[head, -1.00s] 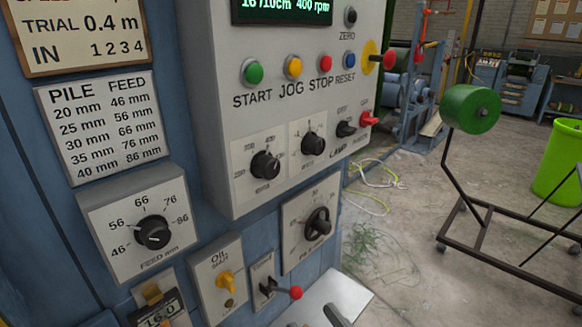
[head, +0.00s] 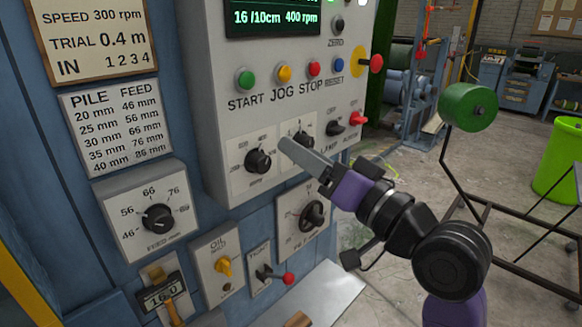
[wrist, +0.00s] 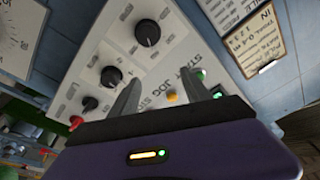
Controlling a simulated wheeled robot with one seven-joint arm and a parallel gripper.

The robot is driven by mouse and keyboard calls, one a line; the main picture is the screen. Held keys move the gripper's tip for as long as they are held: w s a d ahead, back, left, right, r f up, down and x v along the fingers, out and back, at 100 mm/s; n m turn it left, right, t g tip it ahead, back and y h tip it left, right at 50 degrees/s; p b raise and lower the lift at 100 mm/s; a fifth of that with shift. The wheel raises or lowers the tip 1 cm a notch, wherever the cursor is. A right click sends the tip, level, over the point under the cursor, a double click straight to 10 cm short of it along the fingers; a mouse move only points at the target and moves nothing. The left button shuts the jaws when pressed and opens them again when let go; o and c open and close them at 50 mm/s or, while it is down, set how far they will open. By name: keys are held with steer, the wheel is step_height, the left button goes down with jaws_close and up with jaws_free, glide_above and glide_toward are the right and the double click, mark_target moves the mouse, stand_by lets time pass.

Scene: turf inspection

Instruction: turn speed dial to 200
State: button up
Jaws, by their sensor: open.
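The speed dial (head: 258,161) is a black round knob on a light plate at the lower left of the grey control panel. It also shows in the wrist view (wrist: 147,32). Its pointer is too small to read surely. The green-lettered display (head: 275,17) reads 16/10cm 400 rpm. My gripper (head: 287,146) is to the right of the speed dial in the head view, in front of the second dial (head: 302,142), which it partly covers. In the wrist view my gripper (wrist: 174,87) has its fingers apart with nothing between them, clear of the speed dial.
START, JOG (head: 284,73), STOP and RESET buttons sit above the dials. A red switch (head: 357,118) is at the right. The feed dial (head: 157,218) and a red-knobbed lever (head: 288,279) are below. A placard (head: 95,30) reads SPEED 300 rpm.

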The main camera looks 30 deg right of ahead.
mark_target(265, 166)
steer(key=w+a+f, duration=0.1)
steer(key=w, duration=0.1)
steer(key=w+a+f+g+p, duration=0.1)
steer(key=w, duration=0.1)
steer(key=w+a+f+g+y, duration=0.1)
steer(key=w+a+f, duration=0.1)
steer(key=shift+w, duration=0.35)
jaws_close()
stand_by(0.3)
